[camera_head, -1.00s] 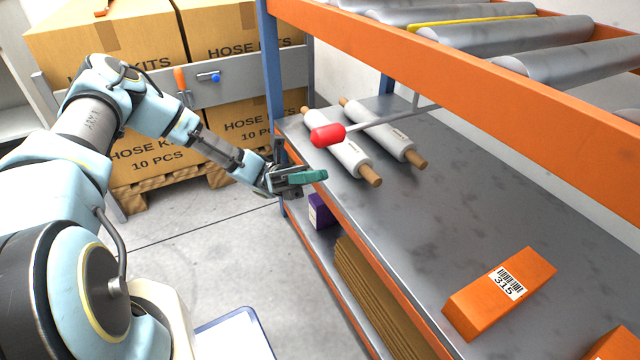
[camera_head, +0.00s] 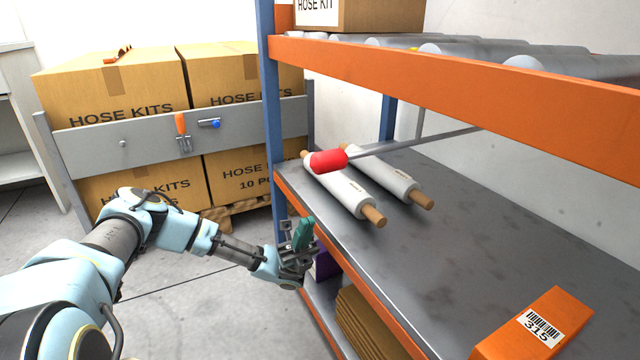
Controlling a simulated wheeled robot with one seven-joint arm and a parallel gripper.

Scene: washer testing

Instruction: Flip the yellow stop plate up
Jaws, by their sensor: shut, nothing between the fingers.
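The yellow stop plate (camera_head: 415,48) shows only as a tiny sliver between the rollers of the upper level; the orange front beam and rollers hide most of it. A red handle (camera_head: 328,161) sits on the end of a grey rod (camera_head: 415,140) that runs under the roller level, above the metal shelf. My gripper (camera_head: 303,235) has teal fingers, pointing up and shut with nothing between them. It is at the left end of the shelf, just outside its orange edge, below and left of the red handle and apart from it.
Two white film rolls (camera_head: 340,190) lie on the metal shelf (camera_head: 430,250) below the handle. The orange beam (camera_head: 450,75) and blue post (camera_head: 272,100) frame the rack. An orange box (camera_head: 535,325) is at lower right. A hose kit box (camera_head: 375,15) stands on the rollers.

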